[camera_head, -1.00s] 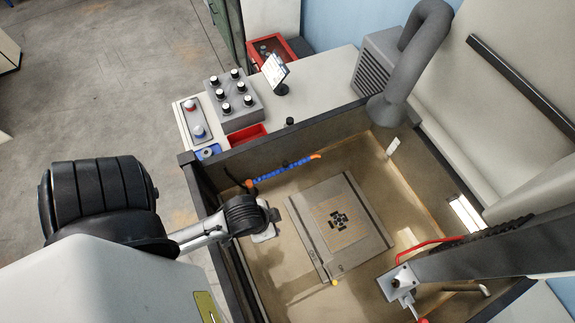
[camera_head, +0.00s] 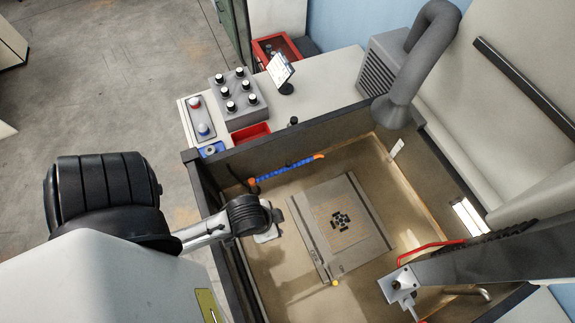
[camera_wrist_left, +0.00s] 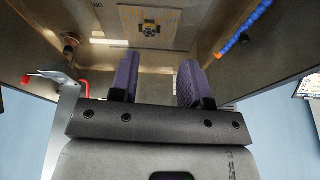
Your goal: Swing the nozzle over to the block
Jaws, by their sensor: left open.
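The nozzle is a blue segmented hose (camera_head: 287,171) with orange at both ends, lying along the tank's back-left wall. It also shows in the left wrist view (camera_wrist_left: 243,28), at upper right. The block (camera_head: 341,221) appears as a small dark piece on a gridded plate in the tank; it shows at the top of the left wrist view (camera_wrist_left: 149,29). My left gripper (camera_head: 269,224) is over the tank, left of the plate and nearer than the hose, apart from both. In the wrist view its purple-padded fingers (camera_wrist_left: 158,80) are spread with nothing between them. My right gripper is not seen.
The dark tank rim (camera_head: 280,143) surrounds the work area. A black machine arm (camera_head: 480,255) with a red cable reaches in from the right. A grey duct (camera_head: 398,105) stands at the back corner. A knob panel (camera_head: 238,96) sits behind the rim. Tank floor between hose and plate is clear.

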